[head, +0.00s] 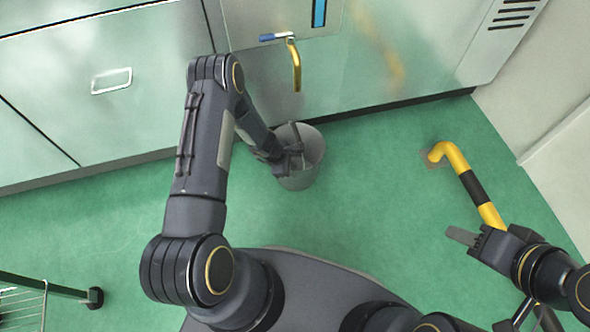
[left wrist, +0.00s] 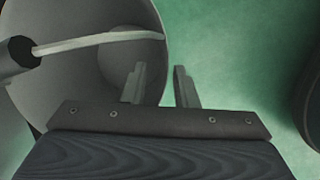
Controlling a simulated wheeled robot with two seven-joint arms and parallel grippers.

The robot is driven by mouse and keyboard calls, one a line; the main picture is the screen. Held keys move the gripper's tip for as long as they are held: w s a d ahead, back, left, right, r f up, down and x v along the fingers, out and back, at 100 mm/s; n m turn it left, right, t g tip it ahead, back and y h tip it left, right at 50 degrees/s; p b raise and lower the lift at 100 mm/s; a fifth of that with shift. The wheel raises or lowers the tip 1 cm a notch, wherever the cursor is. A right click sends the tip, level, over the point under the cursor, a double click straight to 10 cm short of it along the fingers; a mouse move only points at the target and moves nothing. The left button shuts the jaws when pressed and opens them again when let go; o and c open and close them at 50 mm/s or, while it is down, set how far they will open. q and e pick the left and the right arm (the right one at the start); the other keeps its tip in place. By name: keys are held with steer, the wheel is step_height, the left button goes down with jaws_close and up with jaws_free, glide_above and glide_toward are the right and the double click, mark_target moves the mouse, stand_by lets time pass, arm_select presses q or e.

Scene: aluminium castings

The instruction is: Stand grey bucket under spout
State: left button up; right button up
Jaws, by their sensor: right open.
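The grey bucket (head: 312,172) stands upright on the green floor, in front of the metal cabinet and just below the brass spout (head: 296,68) in the head view. My left gripper (head: 297,150) is at the bucket's rim. In the left wrist view the bucket (left wrist: 85,85) fills the left side, with its wire handle and dark grip across the opening. The left fingers (left wrist: 160,80) are apart, one over the bucket's inside and one outside, with a green gap visible between wall and outer finger. My right gripper (head: 462,237) is open and empty at the right.
A yellow and black bent rail (head: 470,182) rises from the floor at the right. The spout has a blue lever (head: 275,37). A dark-framed wire rack (head: 45,288) stands at the lower left. The floor between bucket and rail is clear.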

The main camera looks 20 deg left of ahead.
arm_select(q)
steer(key=s+r+m+t+h+p, duration=0.1)
steer(key=s+r+m, duration=0.15)
steer(key=r, duration=0.95)
steer(key=s+a+r+m+t+p, duration=0.1)
steer(key=r+m, duration=0.2)
steer(key=r, duration=1)
steer(key=s+r+m+h, duration=0.1)
steer(key=s+r+m, duration=0.15)
steer(key=r, duration=0.95)
steer(key=s+d+r+m, duration=0.1)
steer(key=s+r+m, duration=0.5)
steer(key=s+r, duration=0.35)
steer(key=s+m+t+y, duration=0.1)
steer(key=s+m, duration=0.4)
steer(key=s, duration=0.6)
steer(key=shift+s+a+y, duration=0.3)
steer(key=shift+a+y, duration=0.1)
steer(key=shift+y, duration=0.2)
steer(key=shift+r, duration=0.1)
step_height(320, 180, up, 31)
steer(key=p, duration=3.1)
